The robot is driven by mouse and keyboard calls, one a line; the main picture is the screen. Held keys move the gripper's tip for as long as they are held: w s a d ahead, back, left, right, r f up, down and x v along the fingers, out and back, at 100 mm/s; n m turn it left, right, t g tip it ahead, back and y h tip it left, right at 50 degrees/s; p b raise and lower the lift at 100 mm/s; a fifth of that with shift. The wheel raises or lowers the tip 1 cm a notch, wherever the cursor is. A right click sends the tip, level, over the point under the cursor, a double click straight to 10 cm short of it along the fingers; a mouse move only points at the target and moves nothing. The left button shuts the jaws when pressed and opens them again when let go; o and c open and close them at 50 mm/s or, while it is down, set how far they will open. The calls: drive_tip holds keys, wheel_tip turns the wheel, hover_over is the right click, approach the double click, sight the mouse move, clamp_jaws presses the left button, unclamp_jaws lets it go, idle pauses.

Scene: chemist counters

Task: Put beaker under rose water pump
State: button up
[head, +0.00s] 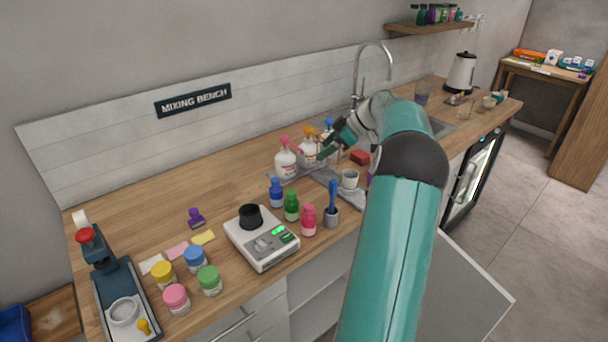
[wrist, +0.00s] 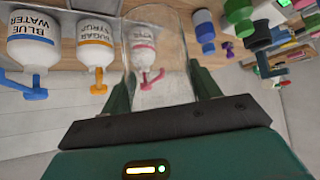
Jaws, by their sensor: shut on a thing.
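My gripper (wrist: 162,92) is shut on a clear glass beaker (wrist: 178,48), with one dark finger on each side of it. The pink-pump white bottle (wrist: 144,50) shows through the glass in the wrist view, its label blurred. In the head view this pink-pump bottle (head: 286,162) stands at the left of the pump row, and my gripper (head: 326,150) is to its right. I cannot pick out the beaker in the head view. I cannot tell how far the beaker is from the pink pump.
Bottles labelled sugar syrup (wrist: 95,45) with an orange pump and blue water (wrist: 32,45) with a blue pump stand in the same row. A white cup (head: 349,178), a scale (head: 262,242) and small coloured bottles (head: 291,207) stand nearby. The counter's left back (head: 140,215) is clear.

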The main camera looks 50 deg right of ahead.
wheel_tip(320, 180, down, 8)
drive_tip(key=shift+f, duration=0.1)
drive_tip(key=w, duration=0.1)
drive_tip(key=w+a, duration=0.1)
drive_tip(key=w, duration=0.1)
drive_tip(key=shift+w+a+f, duration=0.1)
drive_tip(key=shift+a+f, duration=0.2)
drive_tip(key=shift+a, duration=0.1)
drive_tip(key=shift+c, duration=0.4)
drive_tip(key=w, duration=0.1)
drive_tip(key=w+a, duration=0.2)
drive_tip(key=w, duration=0.1)
drive_tip(key=shift+f, duration=0.3)
drive_tip(key=shift+s+f, duration=0.1)
drive_tip(key=shift+f, duration=0.15)
drive_tip(key=shift+a, duration=0.1)
drive_tip(key=shift+f, duration=0.15)
drive_tip(key=o, duration=1.2)
